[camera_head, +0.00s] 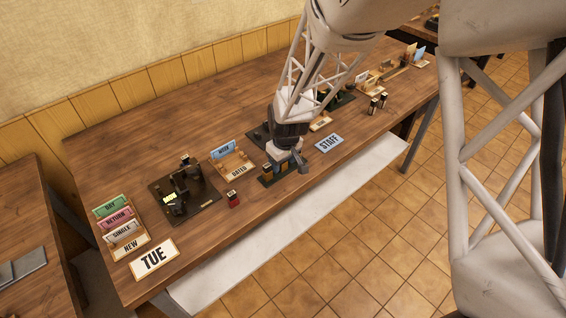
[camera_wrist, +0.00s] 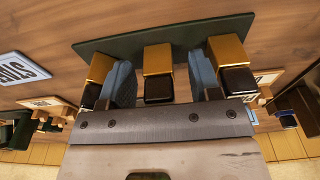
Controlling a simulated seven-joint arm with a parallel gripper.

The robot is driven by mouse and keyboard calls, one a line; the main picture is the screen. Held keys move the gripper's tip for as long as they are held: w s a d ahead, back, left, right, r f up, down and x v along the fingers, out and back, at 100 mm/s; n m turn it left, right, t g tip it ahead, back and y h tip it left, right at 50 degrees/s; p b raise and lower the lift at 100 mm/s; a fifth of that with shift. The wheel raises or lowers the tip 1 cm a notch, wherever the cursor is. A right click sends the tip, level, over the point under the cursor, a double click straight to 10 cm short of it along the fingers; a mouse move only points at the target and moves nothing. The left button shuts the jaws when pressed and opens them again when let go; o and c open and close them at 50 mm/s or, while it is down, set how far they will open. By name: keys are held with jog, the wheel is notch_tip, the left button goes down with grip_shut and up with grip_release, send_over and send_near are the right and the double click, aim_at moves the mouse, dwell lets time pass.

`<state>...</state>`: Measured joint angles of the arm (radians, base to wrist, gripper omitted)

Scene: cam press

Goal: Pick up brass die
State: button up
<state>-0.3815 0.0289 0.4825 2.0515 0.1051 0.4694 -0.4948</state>
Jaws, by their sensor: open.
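Three brass dies with black ends stand in a row on a dark green rack (camera_wrist: 180,38) in the wrist view: a left die (camera_wrist: 101,68), a middle die (camera_wrist: 158,60) and a right die (camera_wrist: 226,52). My gripper (camera_wrist: 160,72) is open, with one blue-grey finger on each side of the middle die. I cannot tell whether the fingers touch it. In the head view my gripper (camera_head: 289,163) is down at the rack (camera_head: 266,183) near the table's front edge. One die (camera_head: 267,169) shows at its left; the arm hides much of the rest.
A black press (camera_head: 180,190) stands left of the rack, with a small red block (camera_head: 233,200) between them. A wooden tray marked DATED (camera_head: 236,167) is behind. A STAFF card (camera_head: 329,143) lies to the right. A TUE card (camera_head: 153,257) and colored sorting cards are far left.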

jog(key=c, duration=1.1)
jog(key=shift+o, duration=0.2)
jog(key=shift+r, duration=0.1)
jog(key=shift+r, duration=0.75)
notch_tip(320, 180, up, 2)
jog(key=shift+r, duration=0.1)
jog(key=s+d, duration=0.3)
jog(key=s, duration=0.4)
jog(key=s+d+r, duration=0.1)
jog(key=s+d, duration=0.2)
jog(key=s, duration=0.5)
jog(key=shift+w, duration=0.1)
